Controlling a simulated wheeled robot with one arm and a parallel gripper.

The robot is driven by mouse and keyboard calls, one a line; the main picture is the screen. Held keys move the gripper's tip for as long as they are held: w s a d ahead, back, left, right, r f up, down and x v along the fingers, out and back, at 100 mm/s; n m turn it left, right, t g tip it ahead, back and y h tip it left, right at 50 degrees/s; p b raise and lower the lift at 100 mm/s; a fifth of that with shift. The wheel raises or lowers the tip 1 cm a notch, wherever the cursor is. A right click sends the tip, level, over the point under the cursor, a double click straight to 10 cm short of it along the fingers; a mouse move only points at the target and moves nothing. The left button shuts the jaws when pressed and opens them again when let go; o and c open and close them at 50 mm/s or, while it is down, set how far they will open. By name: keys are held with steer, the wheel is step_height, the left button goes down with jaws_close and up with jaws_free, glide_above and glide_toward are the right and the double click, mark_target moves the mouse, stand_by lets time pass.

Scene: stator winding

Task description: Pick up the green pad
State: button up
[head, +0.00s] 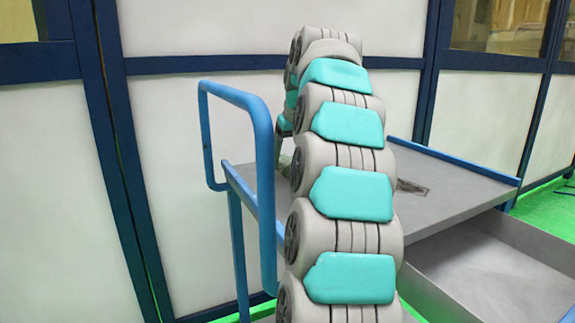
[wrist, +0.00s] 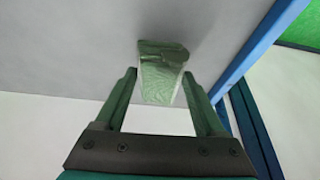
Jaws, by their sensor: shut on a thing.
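The green pad (wrist: 163,80) is a pale green, shiny, block-like piece in the upper middle of the wrist view. My gripper (wrist: 160,76) shows there with its two dark green fingers on either side of the pad, and it is shut on the pad at the fingertips. The grey tabletop lies behind the pad; I cannot tell whether the pad still touches it.
A grey cart top (head: 455,188) with a blue rim and a blue handle (head: 264,150) stands around my arm. A small dark flat item (head: 411,187) lies on it. A lower grey shelf (head: 490,270) is bare. White wall panels with dark blue frames (head: 100,130) stand behind.

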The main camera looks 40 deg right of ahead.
steer(key=shift+r, duration=0.55)
steer(key=shift+s+a+r, duration=0.1)
steer(key=shift+s+a, duration=0.1)
steer(key=shift+s, duration=0.25)
steer(key=s+a, duration=0.2)
steer(key=s, duration=0.2)
steer(key=s+a+r+b, duration=0.1)
steer(key=s+a, duration=0.1)
steer(key=s, duration=0.3)
steer(key=s+a+b, duration=0.1)
steer(key=s+a, duration=0.1)
steer(key=s, duration=0.2)
steer(key=shift+s+a+r, duration=0.2)
steer(key=shift+s, duration=0.1)
steer(key=o, duration=0.8)
steer(key=c, duration=0.6)
steer(key=shift+c, duration=0.2)
